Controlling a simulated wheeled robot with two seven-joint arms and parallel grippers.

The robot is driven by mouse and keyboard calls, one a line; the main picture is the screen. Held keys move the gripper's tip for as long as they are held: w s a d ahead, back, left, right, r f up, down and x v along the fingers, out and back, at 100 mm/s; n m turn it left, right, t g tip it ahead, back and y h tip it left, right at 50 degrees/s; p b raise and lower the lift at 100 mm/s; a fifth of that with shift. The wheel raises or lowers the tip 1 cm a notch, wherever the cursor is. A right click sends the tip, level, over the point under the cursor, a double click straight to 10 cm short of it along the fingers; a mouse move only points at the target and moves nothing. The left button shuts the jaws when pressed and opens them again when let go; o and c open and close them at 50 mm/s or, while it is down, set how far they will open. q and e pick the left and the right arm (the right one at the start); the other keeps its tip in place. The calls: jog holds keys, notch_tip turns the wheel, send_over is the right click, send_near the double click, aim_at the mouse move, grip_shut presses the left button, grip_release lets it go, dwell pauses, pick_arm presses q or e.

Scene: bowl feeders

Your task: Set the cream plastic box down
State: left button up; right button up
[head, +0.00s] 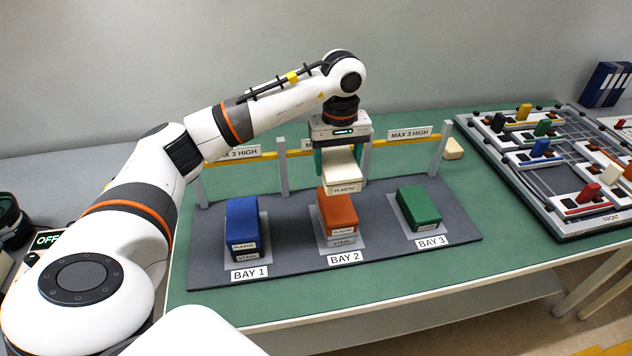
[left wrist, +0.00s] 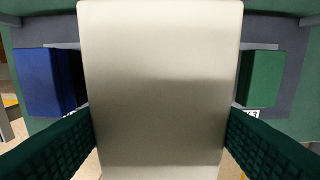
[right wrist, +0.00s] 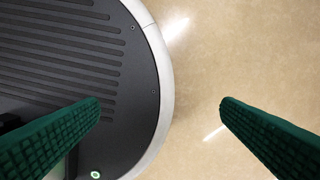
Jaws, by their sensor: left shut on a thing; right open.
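The cream plastic box (head: 342,170), with a "PLASTIC" label on its front, hangs in my left gripper (head: 340,160) above bay 2. It fills the middle of the left wrist view (left wrist: 160,90) between the two green fingers. Below it in the head view is the orange box (head: 340,212), labelled "PLASTIC", on a box labelled "STEEL" (head: 343,241) in bay 2. The cream box hides the far part of the orange top; I cannot tell the gap between them. My right gripper (right wrist: 160,105) is open and empty over the floor.
Bay 1 holds a blue box (head: 242,218) on a dark "STEEL" box (head: 247,256). Bay 3 holds a green box (head: 419,206). Grey posts and a yellow "MAX 3 HIGH" rail (head: 385,144) stand behind the bays. A small cream block (head: 453,149) lies behind right.

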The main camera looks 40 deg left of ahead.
pick_arm(q)
send_over(337, 203)
notch_tip(337, 203, down, 5)
jog(key=shift+w+r+p, duration=0.1)
jog(key=shift+r+p, duration=0.05)
jog(key=shift+p, duration=0.25)
jog(key=shift+f, duration=0.3)
notch_tip(337, 203, down, 3)
jog(key=shift+r+p, duration=0.1)
jog(key=shift+p, duration=0.3)
jog(key=shift+f, duration=0.65)
jog(key=o, duration=1)
jog(key=shift+o, duration=1.2)
pick_arm(e)
jog(key=shift+w+d+r, duration=0.65)
jog(key=shift+w+r, duration=0.1)
jog(key=shift+w, duration=0.2)
